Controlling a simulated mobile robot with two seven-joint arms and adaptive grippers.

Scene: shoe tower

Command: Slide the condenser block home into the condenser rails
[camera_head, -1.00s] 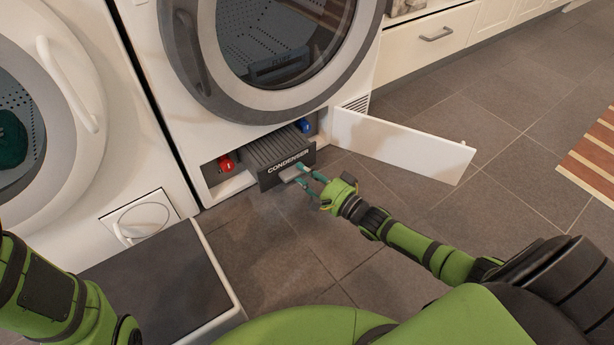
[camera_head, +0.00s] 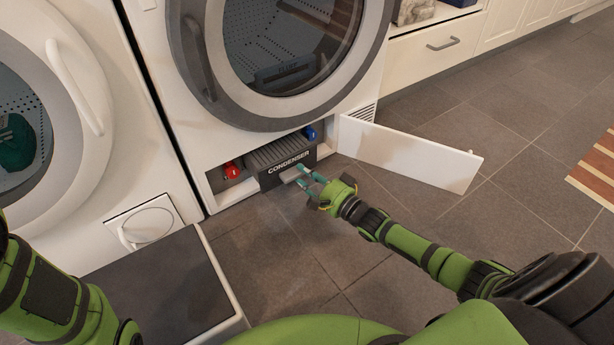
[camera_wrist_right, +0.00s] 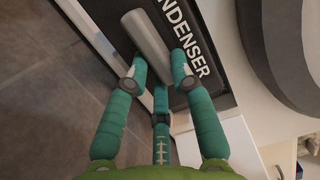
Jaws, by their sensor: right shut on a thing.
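The condenser block (camera_head: 286,170) is a dark ribbed unit with a "CONDENSER" front plate. It sits in the low opening (camera_head: 217,186) under the round machine door, its front still standing out a little. The rails are hidden under and behind it. My right gripper (camera_head: 304,177) is shut on the pale bar handle (camera_wrist_right: 147,36) at the block's front. The right wrist view shows its teal fingers (camera_wrist_right: 158,72) around the handle, with the block's front plate (camera_wrist_right: 215,28) close ahead. My left arm shows at the lower left, but its gripper is out of view.
A red latch (camera_head: 232,171) and a blue latch (camera_head: 310,134) flank the block. The white flap (camera_head: 405,155) hangs open to the right. A dark-topped white box (camera_head: 160,290) stands at the lower left. The tiled floor (camera_head: 270,250) before the opening is clear.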

